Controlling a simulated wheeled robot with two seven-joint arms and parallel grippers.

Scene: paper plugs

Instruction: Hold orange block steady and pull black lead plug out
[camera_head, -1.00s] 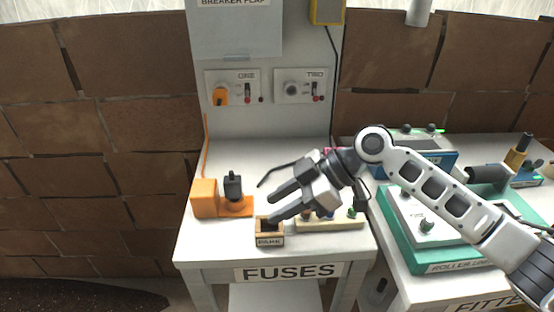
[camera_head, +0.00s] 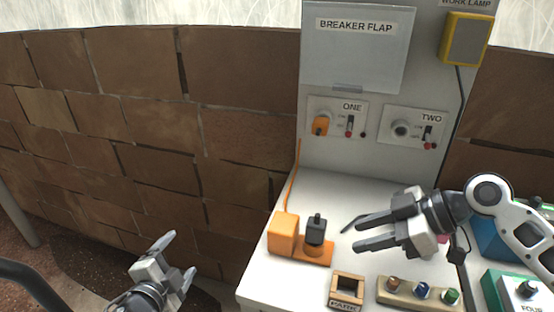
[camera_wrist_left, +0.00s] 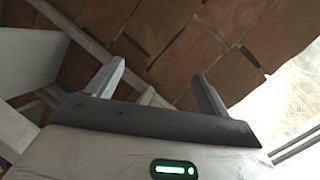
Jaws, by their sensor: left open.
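The orange block (camera_head: 284,235) stands at the left edge of the white table, with an orange base reaching to the right. The black lead plug (camera_head: 315,231) stands upright on that base, beside the block. My right gripper (camera_head: 358,234) is open and empty, to the right of the plug and apart from it. My left gripper (camera_head: 180,255) is open and empty, low at the left, off the table and well away from the block. Its open fingers also show in the left wrist view (camera_wrist_left: 160,85), with wall behind them.
A panel (camera_head: 376,170) with sockets ONE and TWO rises behind. An orange cord (camera_head: 293,180) runs up from the block. The tabletop behind the plug is mostly clear.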

